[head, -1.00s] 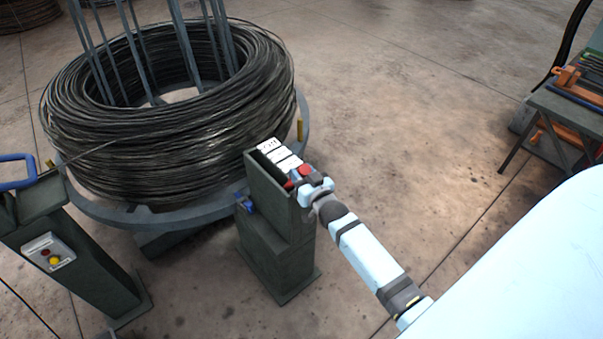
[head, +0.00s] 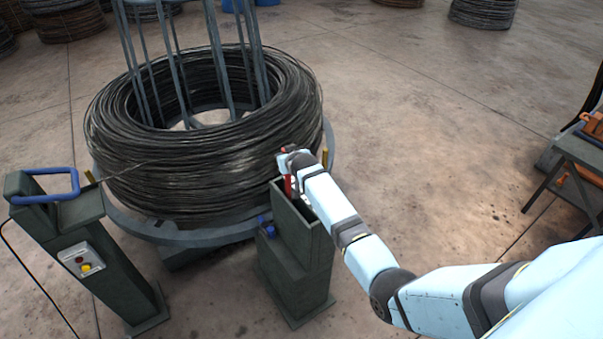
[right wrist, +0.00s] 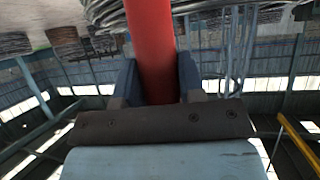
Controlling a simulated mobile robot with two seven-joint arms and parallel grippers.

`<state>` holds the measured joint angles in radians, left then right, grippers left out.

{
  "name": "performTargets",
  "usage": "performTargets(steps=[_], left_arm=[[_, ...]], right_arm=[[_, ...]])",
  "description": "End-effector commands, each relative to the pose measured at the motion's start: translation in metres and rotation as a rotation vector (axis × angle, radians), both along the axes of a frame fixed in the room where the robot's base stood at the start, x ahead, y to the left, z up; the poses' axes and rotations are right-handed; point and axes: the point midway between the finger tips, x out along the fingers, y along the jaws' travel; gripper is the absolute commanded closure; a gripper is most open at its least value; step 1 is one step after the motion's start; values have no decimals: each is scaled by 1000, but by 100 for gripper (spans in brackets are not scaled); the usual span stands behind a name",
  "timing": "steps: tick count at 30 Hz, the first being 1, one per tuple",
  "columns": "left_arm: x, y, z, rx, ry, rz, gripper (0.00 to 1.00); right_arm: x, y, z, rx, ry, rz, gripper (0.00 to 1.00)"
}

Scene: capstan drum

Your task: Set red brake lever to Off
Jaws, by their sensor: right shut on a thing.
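The red brake lever (head: 288,186) rises from the top of a dark green post (head: 300,275) in front of the wire coil. My right gripper (head: 287,153) is at the lever's upper end, above the post. In the right wrist view the red lever (right wrist: 152,50) runs between the two blue fingers of my right gripper (right wrist: 155,80), which is shut on it. The position labels on the post are hidden behind my right arm in the head view. My left gripper is not in view.
The large wire coil (head: 200,170) on its round grey base (head: 190,237) stands just behind the post. A second green post with a blue handle (head: 50,187) and a button box (head: 82,262) is at left. A workbench (head: 575,150) is at right. Floor between is clear.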

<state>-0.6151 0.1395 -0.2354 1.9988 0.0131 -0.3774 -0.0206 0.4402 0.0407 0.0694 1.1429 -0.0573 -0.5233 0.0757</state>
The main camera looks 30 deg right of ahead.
Motion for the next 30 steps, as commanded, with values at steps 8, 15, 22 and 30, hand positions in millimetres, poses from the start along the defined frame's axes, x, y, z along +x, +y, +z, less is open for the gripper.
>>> performTargets(steps=[8, 15, 22, 30], left_arm=[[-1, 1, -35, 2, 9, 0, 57], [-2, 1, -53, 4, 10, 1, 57], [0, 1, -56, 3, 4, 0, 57], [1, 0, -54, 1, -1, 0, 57]], right_arm=[[55, 4, -5, -11, 123, 0, 100], [82, 6, -8, -16, 192, 0, 100], [93, 7, -10, -19, 224, 0, 100], [95, 7, -8, -21, 226, 0, 100]])
